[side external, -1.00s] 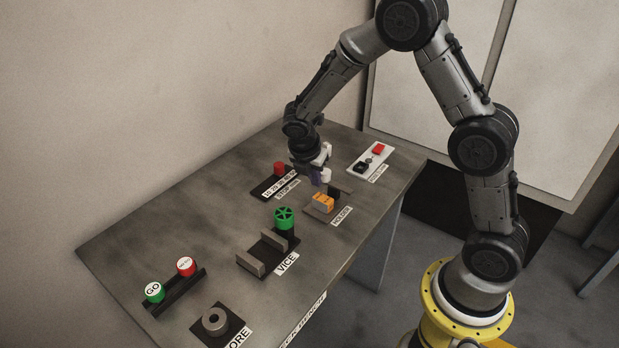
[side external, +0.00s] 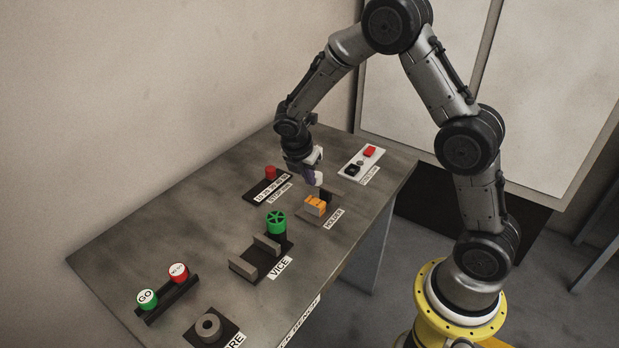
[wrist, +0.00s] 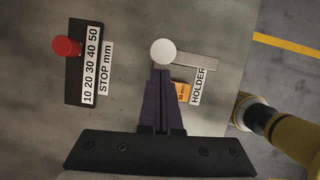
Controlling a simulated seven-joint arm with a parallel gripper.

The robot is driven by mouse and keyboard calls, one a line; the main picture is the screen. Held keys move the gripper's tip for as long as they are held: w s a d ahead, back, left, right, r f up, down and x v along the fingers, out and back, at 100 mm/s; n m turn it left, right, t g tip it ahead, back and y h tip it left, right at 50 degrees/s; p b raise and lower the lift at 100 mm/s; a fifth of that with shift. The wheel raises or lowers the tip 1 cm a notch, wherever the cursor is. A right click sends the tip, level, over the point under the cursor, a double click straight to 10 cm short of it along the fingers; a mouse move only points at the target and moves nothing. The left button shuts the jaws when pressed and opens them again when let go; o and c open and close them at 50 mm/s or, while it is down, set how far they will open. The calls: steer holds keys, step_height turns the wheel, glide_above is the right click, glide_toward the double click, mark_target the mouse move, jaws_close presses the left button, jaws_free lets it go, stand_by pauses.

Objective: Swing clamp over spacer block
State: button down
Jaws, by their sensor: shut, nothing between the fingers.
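The orange spacer block (side external: 315,205) sits in the holder, and part of it shows in the wrist view (wrist: 182,92), right of my fingers. A white round knob (wrist: 163,52), which looks like the clamp's handle, lies just beyond my fingertips; it also shows in the side view (side external: 318,179), above and behind the block. A grey bar (wrist: 195,61) extends right from the knob. My gripper (wrist: 161,73) has purple fingers shut together with nothing between them. In the side view my gripper (side external: 308,174) is beside the knob; I cannot tell whether they touch.
The stop with its red knob (wrist: 66,47) and scale is left of my fingers. A white panel with a red button (side external: 369,152) lies behind the holder. The vice with its green wheel (side external: 276,220) and the GO button (side external: 147,298) are nearer the front. Bare table lies between.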

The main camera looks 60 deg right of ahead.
steer(key=shift+w+d+m+g, duration=0.3)
steer(key=shift+m+g, duration=0.1)
steer(key=shift+m, duration=0.5)
steer(key=shift+w+d+m+g, duration=0.15)
steer(key=shift+d+m+g, duration=0.05)
steer(key=shift+m, duration=0.4)
steer(key=shift+w+d+m+g, duration=0.15)
steer(key=shift+d+m+g, duration=0.05)
steer(key=shift+m, duration=0.4)
steer(key=m, duration=0.1)
steer(key=d+m+g, duration=0.1)
steer(key=m, duration=0.1)
steer(key=m+y, duration=0.1)
steer(key=m, duration=0.1)
steer(key=shift+w+d+g, duration=0.3)
steer(key=shift+w+d, duration=0.05)
steer(key=shift+d, duration=0.05)
steer(key=m, duration=0.1)
steer(key=d+m+y, duration=0.1)
steer(key=m, duration=0.1)
steer(key=shift+d+g, duration=0.15)
steer(key=shift+g, duration=0.25)
steer(key=m, duration=0.1)
steer(key=d+m+y, duration=0.1)
steer(key=m, duration=0.1)
steer(key=shift+s+d+m+g, duration=0.25)
steer(key=shift+s+m+g, duration=0.05)
steer(key=shift+m, duration=0.1)
steer(key=shift+d, duration=0.1)
steer(key=shift+s+d, duration=0.15)
